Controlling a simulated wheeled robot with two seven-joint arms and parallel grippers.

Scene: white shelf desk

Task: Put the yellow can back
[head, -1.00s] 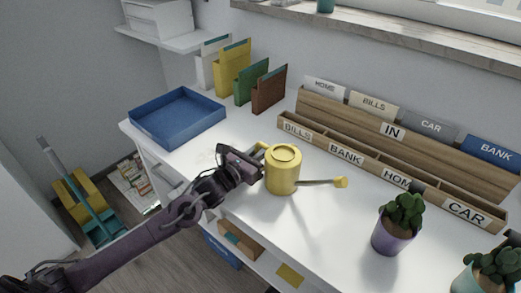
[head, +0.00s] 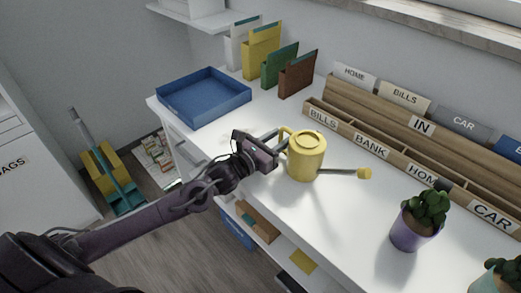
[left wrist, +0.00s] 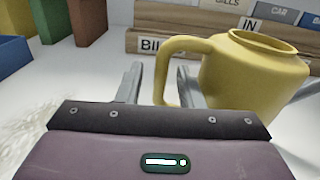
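The yellow can (head: 306,157) is a watering can standing upright on the white desk, with its spout pointing right and its handle (head: 284,136) on the left. My left gripper (head: 278,141) is at the handle side. In the left wrist view, the can (left wrist: 255,75) fills the right side. The fingers of my left gripper (left wrist: 160,88) are apart there, with the can's handle (left wrist: 162,70) showing between them. The fingers do not appear closed on it. My right gripper is not in view.
A blue tray (head: 204,97) and several upright folders (head: 262,50) stand at the back left. A wooden letter rack (head: 420,130) runs along the wall. A purple potted plant (head: 410,232) stands at the right. Desk around the can's front is clear.

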